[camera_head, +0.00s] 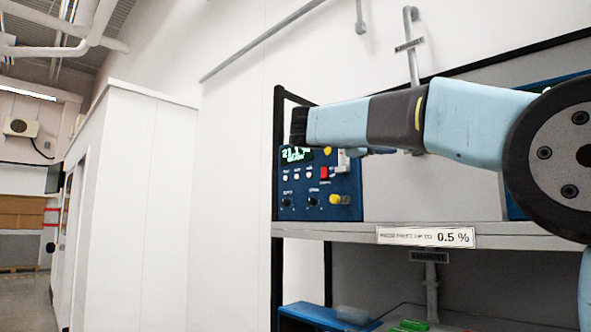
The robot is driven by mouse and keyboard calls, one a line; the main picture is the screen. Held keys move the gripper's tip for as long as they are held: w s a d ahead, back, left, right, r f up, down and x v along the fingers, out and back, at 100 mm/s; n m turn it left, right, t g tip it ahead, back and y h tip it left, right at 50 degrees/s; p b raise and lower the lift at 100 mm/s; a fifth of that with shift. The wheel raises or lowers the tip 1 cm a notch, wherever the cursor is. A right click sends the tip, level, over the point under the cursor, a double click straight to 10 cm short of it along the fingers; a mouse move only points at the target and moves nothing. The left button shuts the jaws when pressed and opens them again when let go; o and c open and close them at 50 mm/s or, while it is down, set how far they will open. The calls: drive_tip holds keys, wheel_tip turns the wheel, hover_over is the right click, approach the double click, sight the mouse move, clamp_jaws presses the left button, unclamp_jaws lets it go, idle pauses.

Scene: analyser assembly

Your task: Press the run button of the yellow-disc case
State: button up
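A blue case (350,190) stands on the upper shelf, its front panel partly covered by my arm. A yellow disc (327,151) shows at the panel's top, just under my arm. The panel has a green-lit display (296,154), a red square button (324,172), small white buttons, black knobs and a yellow knob (336,199). Labels are too small to read, so which control is the run button cannot be told. A small pale part (343,161), perhaps my gripper, shows below my arm in front of the panel. Its opening and any contact cannot be made out.
The shelf (350,231) has a black frame and a label reading 0.5 %. Another blue case (515,210) is mostly hidden behind my arm. A blue item (315,317) and green items (412,326) lie on the lower shelf. Open floor shows far left.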

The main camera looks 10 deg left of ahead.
idle(0.6)
clamp_jaws()
idle(1.5)
